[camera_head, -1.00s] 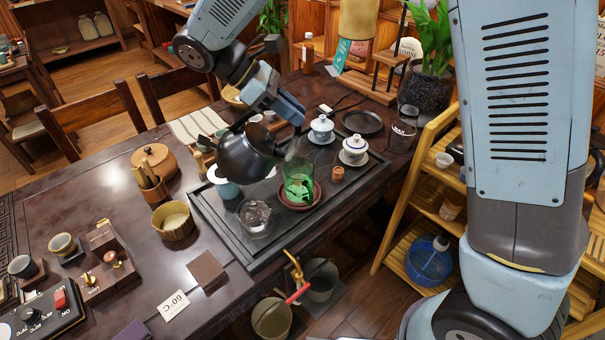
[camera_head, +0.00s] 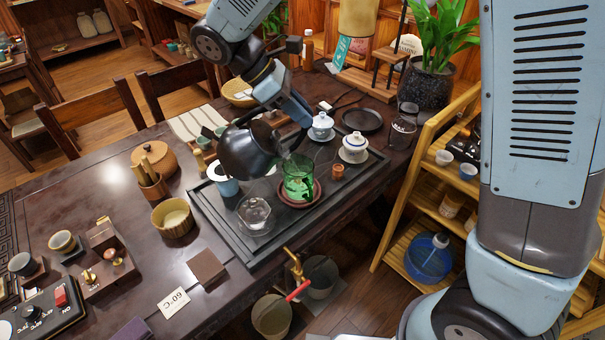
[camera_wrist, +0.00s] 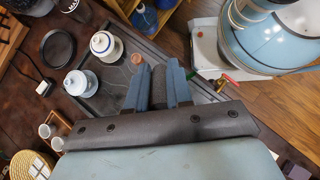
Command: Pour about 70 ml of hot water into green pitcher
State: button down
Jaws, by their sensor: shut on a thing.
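A black kettle (camera_head: 250,150) is held over the tea tray by my gripper (camera_head: 290,112), which is shut on it. The kettle looks tilted, with its spout side toward the green pitcher. The green glass pitcher (camera_head: 298,178) stands on a reddish-brown round saucer (camera_head: 313,199) on the dark tray, just right of the kettle. I cannot make out a water stream or the level in the pitcher. In the wrist view my gripper (camera_wrist: 160,88) has its blue fingers closed about a dark handle piece; the kettle body is hidden there.
The dark tray (camera_head: 232,232) also holds a clear glass vessel (camera_head: 254,213) in front and a white cup (camera_head: 224,182) left of the kettle. Two lidded white bowls (camera_head: 354,148) stand at right.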

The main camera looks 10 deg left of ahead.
jog(key=shift+w+d+f+y+p, duration=0.1)
jog(key=shift+d+y+p, duration=0.5)
jog(key=shift+p, duration=0.25)
dwell(1.0)
jog(key=shift+a+r+h, duration=0.2)
jog(key=shift+a+h, duration=0.7)
jog(key=shift+a, duration=0.1)
jog(key=a+r+h, duration=0.1)
jog(key=a, duration=0.1)
jog(key=a+r+h, duration=0.1)
jog(key=a, duration=0.1)
jog(key=a+r+h, duration=0.2)
jog(key=shift+s+a+r, duration=0.1)
jog(key=shift+s+a, duration=0.25)
jog(key=shift+a, duration=0.05)
jog(key=shift+a+r, duration=0.25)
jog(key=shift+r, duration=0.05)
jog(key=shift+a+r+h+b, duration=0.35)
jog(key=shift+a+h+b, duration=0.15)
jog(key=shift+a, duration=0.1)
jog(key=shift+s+a+r, duration=0.1)
jog(key=shift+a+r, duration=0.2)
jog(key=shift+a, duration=0.1)
